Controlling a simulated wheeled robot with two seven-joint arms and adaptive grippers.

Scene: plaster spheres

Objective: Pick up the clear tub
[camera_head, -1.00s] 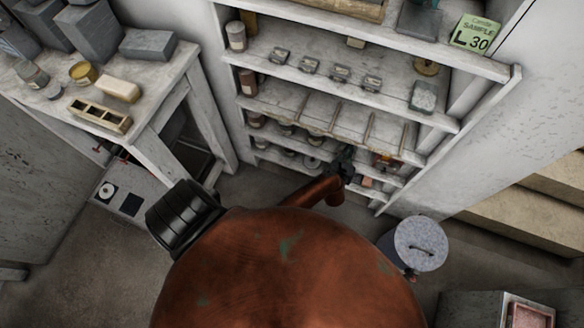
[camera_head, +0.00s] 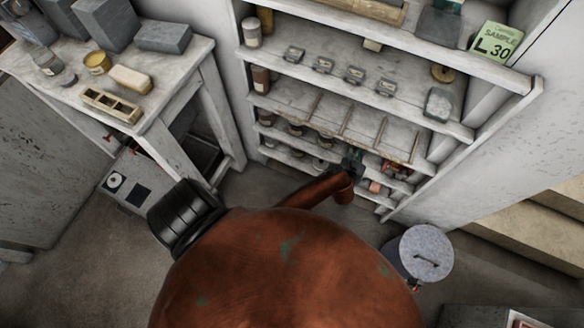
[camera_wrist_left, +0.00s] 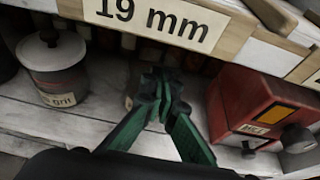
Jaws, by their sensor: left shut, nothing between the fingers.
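My left gripper (camera_head: 352,165) reaches the lower part of the white shelf unit. In the left wrist view its green fingers (camera_wrist_left: 163,95) are closed together with nothing between them, just below a "19 mm" label. A lidded jar (camera_wrist_left: 55,70) with a knob and a label ending in "grit" stands to their left, apart from them. I cannot tell whether this jar is the clear tub. My right gripper is not in view.
A red box (camera_wrist_left: 262,108) with a dark knob stands right of the fingers. The shelf edge (camera_wrist_left: 190,22) with labels runs just above them. A grey lidded bin (camera_head: 425,250) stands on the floor at right. A cluttered white table (camera_head: 160,85) is at left.

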